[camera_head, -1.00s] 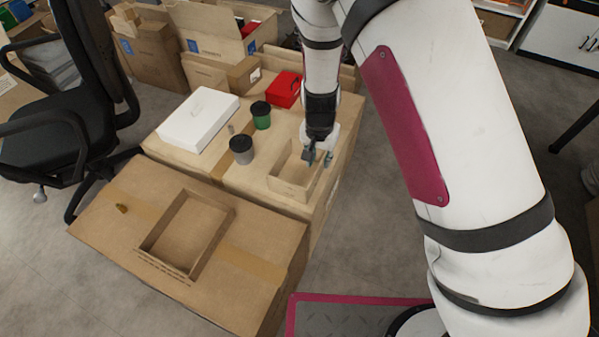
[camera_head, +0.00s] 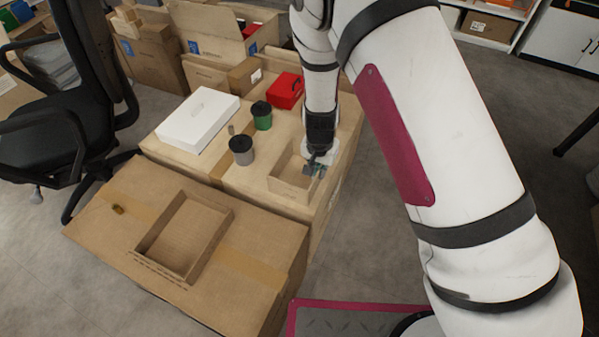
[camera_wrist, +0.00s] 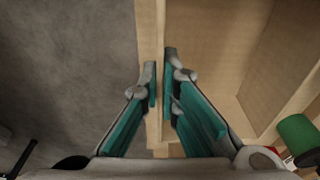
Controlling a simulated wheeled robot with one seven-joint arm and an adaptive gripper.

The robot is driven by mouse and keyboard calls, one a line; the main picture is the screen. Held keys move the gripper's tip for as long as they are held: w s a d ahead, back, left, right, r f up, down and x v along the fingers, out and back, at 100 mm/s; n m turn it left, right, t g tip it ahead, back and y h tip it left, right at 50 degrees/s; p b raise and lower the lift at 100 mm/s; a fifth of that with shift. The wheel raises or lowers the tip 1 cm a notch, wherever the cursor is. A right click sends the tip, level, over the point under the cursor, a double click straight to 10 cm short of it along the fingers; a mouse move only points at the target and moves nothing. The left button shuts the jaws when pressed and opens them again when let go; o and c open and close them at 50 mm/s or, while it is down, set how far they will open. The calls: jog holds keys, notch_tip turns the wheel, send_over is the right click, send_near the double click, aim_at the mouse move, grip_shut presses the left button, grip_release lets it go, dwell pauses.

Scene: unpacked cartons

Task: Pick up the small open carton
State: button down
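The small open carton (camera_head: 287,184), a light brown open-topped box, stands on the large carton at the centre. My gripper (camera_head: 314,171) reaches down at its right wall. In the wrist view, the fingers (camera_wrist: 160,84) are close together with the wall's rim (camera_wrist: 161,30) between them. One finger is outside the small open carton and one inside; they appear shut on the wall. The inside (camera_wrist: 215,50) looks empty where visible. My arm hides part of the far right corner in the head view.
A second open tray (camera_head: 218,236) lies on the nearer carton (camera_head: 110,229). A chair (camera_head: 75,125) stands left.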

dwell(0.4)
jog(key=shift+r+p, duration=0.3)
jog(key=shift+r, duration=0.25)
jog(key=r, duration=0.1)
jog(key=r+p, duration=0.1)
jog(key=shift+s+a+r, duration=0.1)
jog(key=shift+s+r, duration=0.3)
jog(key=s+a+r+p, duration=0.1)
jog(key=s+a+p, duration=0.15)
jog(key=s, duration=1.25)
jog(key=w+d+r+n, duration=0.1)
jog(key=w+d+r, duration=0.3)
jog(key=r, duration=0.2)
jog(key=w+d+r+n, duration=0.1)
jog(key=w+d+r, duration=0.25)
jog(key=r, duration=0.25)
jog(key=d+r+n, duration=0.2)
jog(key=d+r, duration=0.9)
jog(key=d, duration=0.2)
notch_tip(320, 180, up, 9)
jog(key=s+p, duration=0.2)
jog(key=p, duration=1.8)
jog(key=shift+a, duration=0.15)
